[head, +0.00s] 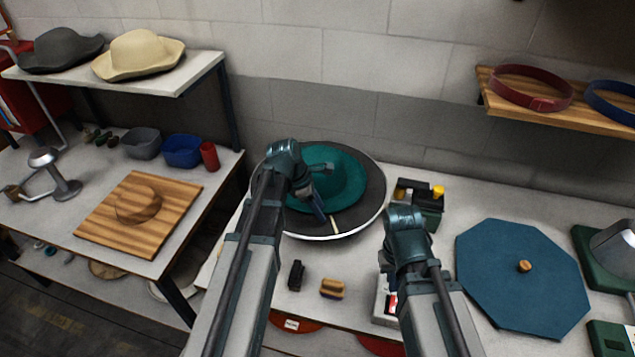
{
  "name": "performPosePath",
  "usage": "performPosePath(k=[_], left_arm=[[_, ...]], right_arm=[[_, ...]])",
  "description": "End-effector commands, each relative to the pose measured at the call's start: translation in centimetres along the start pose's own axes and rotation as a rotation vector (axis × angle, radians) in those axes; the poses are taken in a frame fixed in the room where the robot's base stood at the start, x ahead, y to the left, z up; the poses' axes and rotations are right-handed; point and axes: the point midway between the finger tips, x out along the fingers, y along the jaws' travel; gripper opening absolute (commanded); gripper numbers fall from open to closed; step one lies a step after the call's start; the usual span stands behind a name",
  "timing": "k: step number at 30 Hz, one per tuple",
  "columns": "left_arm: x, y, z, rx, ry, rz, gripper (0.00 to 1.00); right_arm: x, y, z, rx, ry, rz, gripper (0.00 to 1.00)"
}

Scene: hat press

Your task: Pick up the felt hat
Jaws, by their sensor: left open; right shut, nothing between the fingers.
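A teal felt hat (345,180) lies on a round dark disc with a pale rim (368,208) at the back middle of the bench. My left gripper (321,190) is open over the near-left part of the hat, and my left wrist and forearm hide the hat's left side. I cannot tell if its fingers touch the felt. My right gripper (390,257) is shut and empty, low over the bench in front of the disc, mostly hidden by its own wrist.
A green box with a yellow knob (420,205) stands right of the disc, beside my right wrist. A blue octagonal board (520,285) lies further right. A small dark block (296,275) and a wooden brush (332,288) lie in front. Grey (62,50) and cream (138,55) hats sit on the left shelf.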

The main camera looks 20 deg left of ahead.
Motion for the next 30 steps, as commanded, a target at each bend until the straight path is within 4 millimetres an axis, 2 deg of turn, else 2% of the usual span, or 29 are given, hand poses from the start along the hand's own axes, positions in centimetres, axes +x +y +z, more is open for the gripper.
performPosePath(k=[7,15,30], left_arm=[[0.14,0.0,0.05,0.0,0.0,0.0,0.5],[0.13,0.0,0.03,0.0,0.0,0.0,0.01],[0.1,0.01,0.05,0.0,0.0,0.0,0.0]], right_arm=[[0.11,-0.01,-0.01,0.0,0.0,0.0,0.0],[0.11,-0.01,-0.01,0.0,0.0,0.0,0.0],[0.07,-0.01,0.0,0.0,0.0,0.0,0.0]])
